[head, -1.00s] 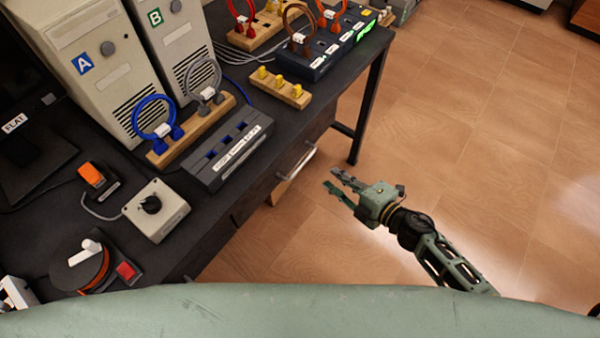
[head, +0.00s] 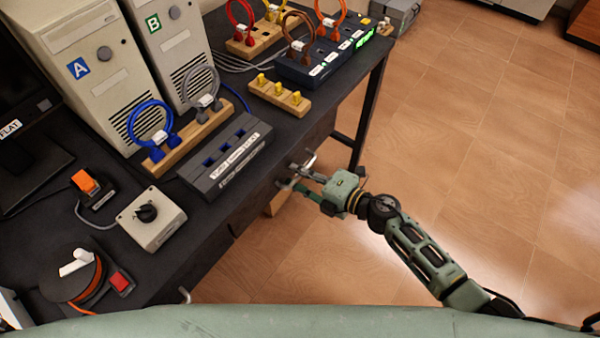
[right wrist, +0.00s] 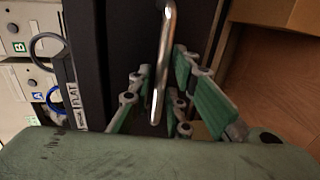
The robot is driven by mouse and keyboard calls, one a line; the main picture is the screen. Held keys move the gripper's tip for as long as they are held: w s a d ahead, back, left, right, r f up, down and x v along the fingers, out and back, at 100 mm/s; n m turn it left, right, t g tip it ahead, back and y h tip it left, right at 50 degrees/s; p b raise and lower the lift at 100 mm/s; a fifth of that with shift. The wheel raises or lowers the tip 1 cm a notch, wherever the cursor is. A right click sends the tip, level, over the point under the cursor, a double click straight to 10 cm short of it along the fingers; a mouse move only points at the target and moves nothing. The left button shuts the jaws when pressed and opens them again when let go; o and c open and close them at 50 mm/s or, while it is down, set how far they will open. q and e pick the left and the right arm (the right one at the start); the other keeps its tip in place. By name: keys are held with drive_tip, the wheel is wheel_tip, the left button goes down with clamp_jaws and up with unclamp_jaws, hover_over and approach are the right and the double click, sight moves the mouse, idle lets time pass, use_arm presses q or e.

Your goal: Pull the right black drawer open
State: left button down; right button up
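The right black drawer (head: 318,134) is under the front edge of the dark table, its front seen at a steep angle. Its metal bar handle (right wrist: 163,55) runs up and down in the right wrist view. My right gripper (head: 299,181) is at this handle in the head view, fingers pointing at the drawer. In the right wrist view its green fingers (right wrist: 162,90) are apart, one on each side of the handle, with gaps visible. Whether a fingertip touches it, I cannot tell. The drawer looks shut. My left gripper is in neither current view.
The table (head: 45,229) carries computer towers, cable blocks, a grey socket box (head: 228,158) and a knob box (head: 152,218). Another handle (head: 185,295) shows lower left. A wooden box-like piece (head: 279,201) stands below the gripper.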

drive_tip(key=shift+c, duration=0.5)
clamp_jaws()
drive_tip(key=shift+s+d, duration=0.1)
drive_tip(key=f+v, duration=0.3)
drive_tip(key=v, duration=1.1)
drive_tip(key=d+f+v, duration=0.1)
drive_tip(key=f+v, duration=0.2)
drive_tip(key=v, duration=1.1)
drive_tip(key=shift+s+d+b, duration=0.3)
drive_tip(key=shift+s+d, duration=0.1)
drive_tip(key=shift+s, duration=0.1)
drive_tip(key=shift+r, duration=0.15)
drive_tip(key=shift+o, duration=0.5)
unclamp_jaws()
